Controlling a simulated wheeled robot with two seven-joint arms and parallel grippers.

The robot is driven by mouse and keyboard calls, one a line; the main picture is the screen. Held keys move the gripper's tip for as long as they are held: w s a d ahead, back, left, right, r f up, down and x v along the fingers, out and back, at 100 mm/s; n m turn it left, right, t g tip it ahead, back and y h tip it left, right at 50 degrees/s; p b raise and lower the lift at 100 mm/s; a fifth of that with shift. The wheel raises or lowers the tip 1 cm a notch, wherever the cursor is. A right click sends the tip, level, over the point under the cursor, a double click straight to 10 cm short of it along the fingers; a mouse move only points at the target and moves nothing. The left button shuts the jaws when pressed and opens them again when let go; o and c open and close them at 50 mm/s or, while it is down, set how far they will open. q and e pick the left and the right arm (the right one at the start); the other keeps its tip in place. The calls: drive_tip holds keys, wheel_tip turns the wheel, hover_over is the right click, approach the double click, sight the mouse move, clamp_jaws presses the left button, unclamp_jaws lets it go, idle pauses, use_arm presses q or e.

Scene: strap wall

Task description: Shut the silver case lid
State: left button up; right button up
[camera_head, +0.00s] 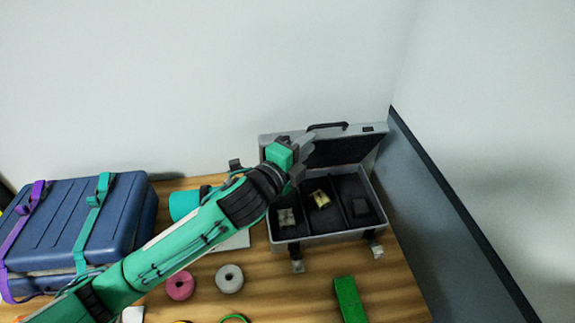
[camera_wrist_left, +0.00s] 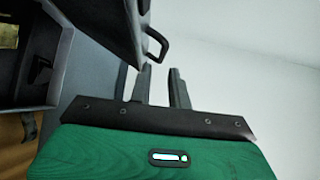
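The silver case (camera_head: 330,236) stands at the back right of the wooden table, its lid (camera_head: 345,150) raised and leaning back by the wall. A dark handle (camera_head: 327,126) is on the lid's top edge, and two latches hang at the case's front. My left gripper (camera_head: 305,145) is in front of the lid's left part and hides some of it; whether it touches is unclear. In the left wrist view the lid (camera_wrist_left: 105,25) and handle (camera_wrist_left: 157,45) are just beyond the fingertips (camera_wrist_left: 160,72), which are apart with nothing between. My right gripper is out of view.
The case's dark compartments hold small pieces, including a gold one (camera_head: 320,198). A blue case (camera_head: 70,225) with purple and teal straps stands left. Pink (camera_head: 180,286) and grey (camera_head: 229,278) rolls and a green block (camera_head: 350,300) lie in front. A wall is close on the right.

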use_arm(q)
drive_tip(key=b+v, duration=0.1)
drive_tip(key=v, duration=0.6)
